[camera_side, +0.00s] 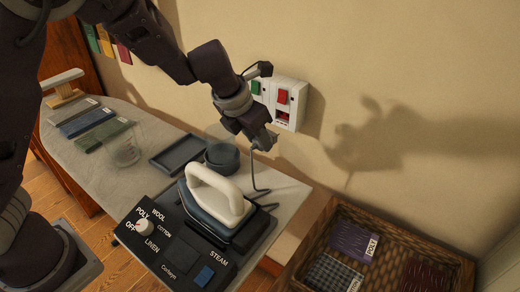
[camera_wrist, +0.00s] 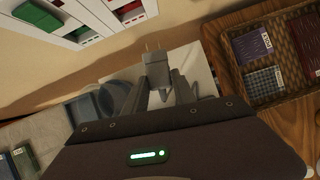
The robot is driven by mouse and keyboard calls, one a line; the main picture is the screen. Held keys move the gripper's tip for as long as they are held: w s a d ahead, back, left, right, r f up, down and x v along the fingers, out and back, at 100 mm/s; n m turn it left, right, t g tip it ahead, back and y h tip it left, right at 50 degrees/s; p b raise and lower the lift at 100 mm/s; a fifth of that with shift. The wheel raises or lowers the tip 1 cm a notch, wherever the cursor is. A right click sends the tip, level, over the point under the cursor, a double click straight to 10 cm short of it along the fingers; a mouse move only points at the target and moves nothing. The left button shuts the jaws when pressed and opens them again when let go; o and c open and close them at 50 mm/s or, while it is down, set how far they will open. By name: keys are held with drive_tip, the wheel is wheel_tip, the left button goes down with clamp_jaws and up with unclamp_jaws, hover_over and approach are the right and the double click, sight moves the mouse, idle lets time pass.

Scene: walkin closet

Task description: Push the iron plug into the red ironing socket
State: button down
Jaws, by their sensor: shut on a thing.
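My gripper (camera_side: 262,138) is shut on the grey iron plug (camera_wrist: 155,72), in front of the wall panel. In the wrist view the plug sits between my fingers, its two prongs pointing away from me, bare and apart from the panel. The red ironing socket (camera_side: 283,117) is on the white panel, below a red switch (camera_side: 283,97); the red unit (camera_wrist: 127,10) also shows at the top of the wrist view. In the side view my fingers largely hide the plug. A dark cord hangs from the gripper towards the iron (camera_side: 217,197).
A green switch (camera_side: 256,87) is beside the red one. The ironing board (camera_side: 285,192) holds the iron station, a dark tray (camera_side: 180,153), a round dark dish (camera_side: 222,157), a clear cup (camera_side: 123,150) and folded cloths. A wicker basket (camera_side: 437,252) stands at lower right.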

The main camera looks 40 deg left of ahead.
drive_tip(key=shift+w+a+r+n+y, duration=0.1)
drive_tip(key=shift+a+r+n+y, duration=0.15)
drive_tip(key=shift+r+n, duration=0.55)
drive_tip(key=shift+w, duration=2.2)
drive_tip(key=shift+w, duration=1.35)
idle(0.3)
drive_tip(key=c, duration=0.9)
unclamp_jaws()
drive_tip(key=shift+c, duration=0.2)
